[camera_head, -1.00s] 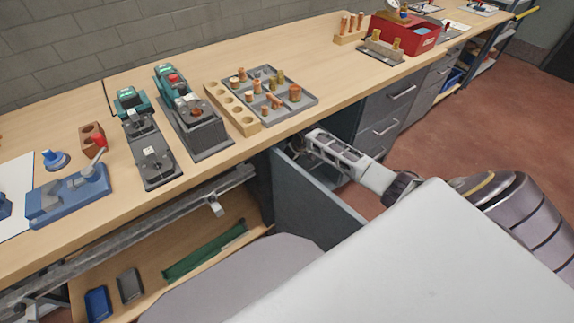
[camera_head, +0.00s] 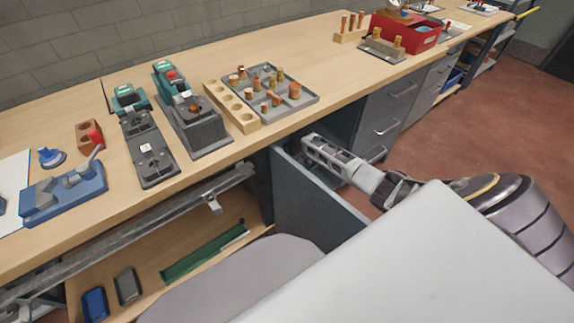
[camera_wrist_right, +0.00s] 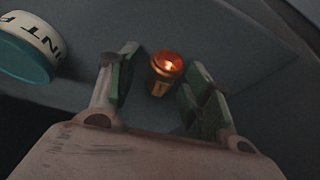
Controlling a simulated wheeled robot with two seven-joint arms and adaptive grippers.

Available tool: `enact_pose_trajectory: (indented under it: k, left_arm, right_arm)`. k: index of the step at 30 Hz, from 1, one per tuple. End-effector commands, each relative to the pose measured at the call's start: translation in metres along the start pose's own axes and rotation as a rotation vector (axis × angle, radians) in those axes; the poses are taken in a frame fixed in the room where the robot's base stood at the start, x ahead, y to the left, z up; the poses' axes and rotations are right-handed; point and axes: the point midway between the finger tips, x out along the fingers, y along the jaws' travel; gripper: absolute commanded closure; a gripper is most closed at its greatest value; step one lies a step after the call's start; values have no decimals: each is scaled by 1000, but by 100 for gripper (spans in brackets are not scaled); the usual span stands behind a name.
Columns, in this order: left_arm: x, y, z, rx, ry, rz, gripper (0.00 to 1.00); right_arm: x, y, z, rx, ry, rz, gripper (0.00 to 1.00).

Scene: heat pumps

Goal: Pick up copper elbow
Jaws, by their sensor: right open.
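In the right wrist view, a short shiny copper piece (camera_wrist_right: 165,70), which looks like the copper elbow, rests on the dark grey floor of a drawer. My right gripper (camera_wrist_right: 162,82) is open, with its green-padded fingers on either side of the piece. I cannot tell whether the pads touch it. In the head view, my right arm reaches into the open drawer (camera_head: 318,205) below the bench edge, and its fingertips and the copper piece are hidden there. My left gripper is not in view.
A roll with white and teal sides (camera_wrist_right: 28,48) lies left of the fingers in the drawer. On the bench, a grey tray (camera_head: 312,98) holds several copper fittings beside a wooden block with holes (camera_head: 232,107). Grey-and-teal machines (camera_head: 190,118) stand to its left.

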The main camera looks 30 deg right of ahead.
Motion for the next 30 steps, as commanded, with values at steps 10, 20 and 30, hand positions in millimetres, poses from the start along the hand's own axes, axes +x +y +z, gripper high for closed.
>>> enact_pose_trajectory:
  k: [10, 20, 30]
  left_arm:
    - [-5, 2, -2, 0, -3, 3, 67]
    - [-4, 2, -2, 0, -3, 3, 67]
    - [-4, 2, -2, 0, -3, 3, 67]
  right_arm:
    - [4, 0, -1, -1, 1, 0, 50]
    - [4, 0, 0, -1, 0, 0, 55]
    - [4, 0, 0, -1, 0, 0, 99]
